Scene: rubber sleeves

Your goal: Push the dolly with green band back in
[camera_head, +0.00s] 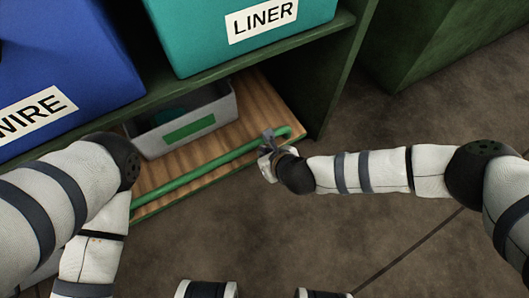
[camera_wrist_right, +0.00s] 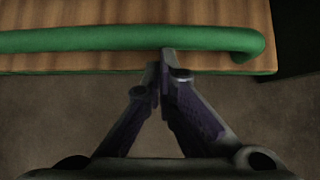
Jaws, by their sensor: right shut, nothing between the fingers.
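The dolly (camera_head: 262,111) is a low wooden board with a green handle bar (camera_head: 212,162) along its front edge. It sticks out from under the green shelf. A grey bin with a green label (camera_head: 188,129) sits on it. My right gripper (camera_head: 267,140) is at the right part of the bar. In the right wrist view, its shut, empty fingertips (camera_wrist_right: 164,58) meet at the bar (camera_wrist_right: 120,39), touching or very close to it. My left arm comes in at the left over the dolly's left side, and its gripper is out of sight.
A blue WIRE bin (camera_head: 60,65) and a teal LINER bin (camera_head: 225,35) stand on the shelf (camera_head: 160,95) above. The shelf's side panel (camera_head: 318,85) stands right of the dolly. Brown floor (camera_head: 400,240) in front is open. Another green cabinet (camera_head: 430,40) stands at upper right.

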